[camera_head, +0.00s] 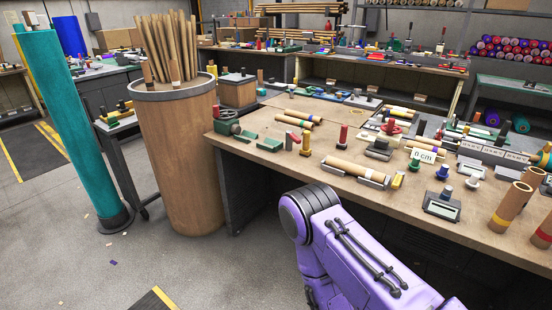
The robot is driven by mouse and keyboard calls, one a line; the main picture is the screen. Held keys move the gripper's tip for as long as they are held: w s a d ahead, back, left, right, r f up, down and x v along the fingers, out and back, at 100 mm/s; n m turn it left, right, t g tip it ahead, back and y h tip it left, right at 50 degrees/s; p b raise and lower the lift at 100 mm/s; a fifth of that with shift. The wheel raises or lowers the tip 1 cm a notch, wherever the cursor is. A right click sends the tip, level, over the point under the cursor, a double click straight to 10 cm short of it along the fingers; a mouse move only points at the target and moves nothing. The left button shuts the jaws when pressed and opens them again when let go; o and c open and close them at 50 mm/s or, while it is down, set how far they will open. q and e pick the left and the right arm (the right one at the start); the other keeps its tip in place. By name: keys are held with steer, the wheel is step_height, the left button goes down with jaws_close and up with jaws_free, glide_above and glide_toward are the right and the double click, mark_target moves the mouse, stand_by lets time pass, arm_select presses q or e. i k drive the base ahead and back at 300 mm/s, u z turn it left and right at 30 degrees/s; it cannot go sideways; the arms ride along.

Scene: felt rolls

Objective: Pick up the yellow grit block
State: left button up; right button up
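No piece is plainly the yellow grit block at this size. Candidates on the workbench (250,146) are a small upright yellow-orange piece (306,143) near the middle and a small yellow piece (398,180) right of the cradled tube. Another yellow piece (545,149) is near the right edge. I cannot tell which of them, if any, is the block. A purple link of my own arm fills the lower middle, in front of the bench. Neither gripper is in view.
A cardboard drum (180,165) full of tubes and a tall teal roll (72,125) stand left of the bench. A brown tube (355,171) lies in a grey cradle near the front edge. Thick upright tubes (511,206) are at right. Floor at lower left is mostly clear.

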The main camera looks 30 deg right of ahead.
mark_target(305, 151)
steer(key=z, duration=0.05)
steer(key=i, duration=1.45)
steer(key=z, duration=0.8)
